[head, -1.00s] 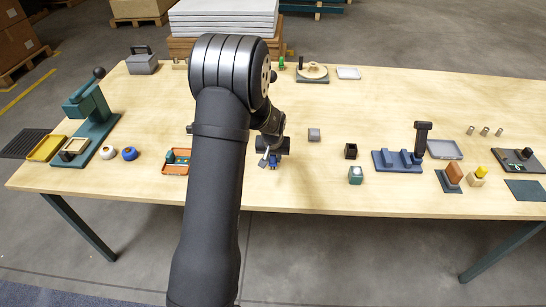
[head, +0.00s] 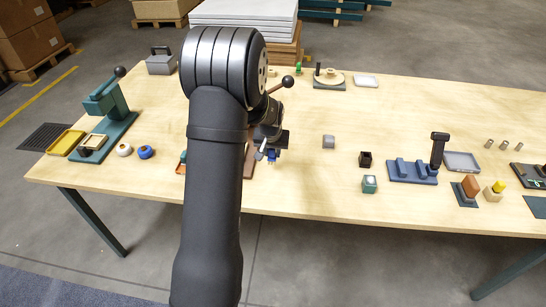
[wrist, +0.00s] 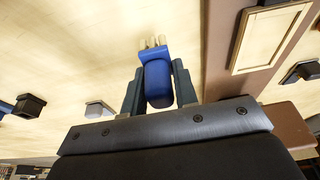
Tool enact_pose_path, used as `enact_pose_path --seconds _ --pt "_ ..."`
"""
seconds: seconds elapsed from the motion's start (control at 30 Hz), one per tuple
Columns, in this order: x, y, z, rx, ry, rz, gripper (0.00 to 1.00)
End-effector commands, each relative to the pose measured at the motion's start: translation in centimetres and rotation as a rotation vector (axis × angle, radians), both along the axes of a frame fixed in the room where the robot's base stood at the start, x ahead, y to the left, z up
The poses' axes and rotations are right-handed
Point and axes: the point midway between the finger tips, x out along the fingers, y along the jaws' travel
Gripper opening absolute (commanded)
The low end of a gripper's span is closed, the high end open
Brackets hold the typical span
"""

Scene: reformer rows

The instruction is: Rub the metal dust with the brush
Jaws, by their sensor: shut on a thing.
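My gripper (wrist: 158,88) is shut on the blue brush (wrist: 157,82). In the wrist view, the brush's pale bristle tufts point away from the jaws, toward the bare tabletop. In the head view, my gripper (head: 268,150) is near the front-middle of the bench, with a bit of the blue brush (head: 271,156) showing below it. I cannot make out any metal dust in either view. My arm hides part of the bench to the left of the gripper.
A brown board (wrist: 222,50) with a pale framed panel (wrist: 268,35) lies beside the brush. A grey block (head: 328,141), dark open box (head: 366,159) and green-grey cube (head: 369,184) stand to the right. A blue fixture (head: 411,170) is farther right. Bare wood lies between.

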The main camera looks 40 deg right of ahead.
Motion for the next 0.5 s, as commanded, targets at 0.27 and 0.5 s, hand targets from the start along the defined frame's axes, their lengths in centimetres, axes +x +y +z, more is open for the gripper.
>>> enact_pose_path --seconds 0.27,0.5 --pt "0.0 -0.1 2.6 -0.001 -0.001 0.0 0.04" --pt "0.0 0.0 3.6 -0.001 -0.001 0.0 0.04"
